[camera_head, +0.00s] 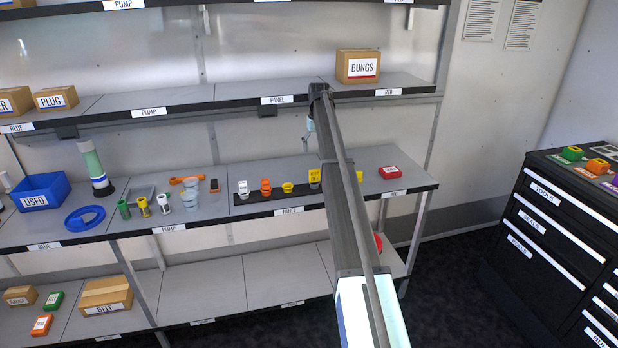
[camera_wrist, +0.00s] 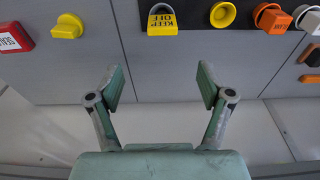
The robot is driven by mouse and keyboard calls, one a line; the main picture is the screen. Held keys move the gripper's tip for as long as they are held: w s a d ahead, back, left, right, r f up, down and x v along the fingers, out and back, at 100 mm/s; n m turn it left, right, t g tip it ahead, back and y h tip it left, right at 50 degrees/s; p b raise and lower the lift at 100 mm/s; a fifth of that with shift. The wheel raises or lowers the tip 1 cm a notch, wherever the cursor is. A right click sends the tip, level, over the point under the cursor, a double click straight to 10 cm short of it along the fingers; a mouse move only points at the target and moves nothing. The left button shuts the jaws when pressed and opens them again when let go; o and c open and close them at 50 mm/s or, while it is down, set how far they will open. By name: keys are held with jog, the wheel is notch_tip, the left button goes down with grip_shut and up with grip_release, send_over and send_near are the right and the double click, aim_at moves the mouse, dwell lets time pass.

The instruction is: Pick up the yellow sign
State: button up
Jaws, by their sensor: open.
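In the head view, the sign (camera_head: 314,175) sits on the middle shelf, on a black strip, just left of my arm. My gripper (camera_wrist: 161,85) is open and empty. In the wrist view its fingers are spread below the sign, roughly lined up with it and apart from it. In the head view my gripper (camera_head: 309,124) is small and partly hidden by my arm, above the shelf.
A yellow cup (camera_wrist: 222,15) and orange part (camera_wrist: 272,18) stand on one side of the sign. A yellow knob (camera_wrist: 66,26) and red box (camera_wrist: 14,38) lie on the other. The upper shelf, carrying a BUNGS box (camera_head: 358,66), overhangs. Bare grey shelf lies in front.

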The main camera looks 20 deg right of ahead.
aim_at(314, 170)
jog(key=f, duration=0.3)
jog(key=f+p, duration=0.1)
jog(key=f, duration=0.2)
jog(key=w+f+p, duration=0.1)
jog(key=f, duration=0.2)
jog(key=shift+f+p, duration=0.65)
jog(key=shift+p, duration=0.05)
notch_tip(314, 170, down, 4)
jog(key=shift+w+a+f+p, duration=0.1)
jog(key=shift+a+p, duration=0.05)
jog(key=shift+p, duration=0.65)
jog(key=c, duration=1.1)
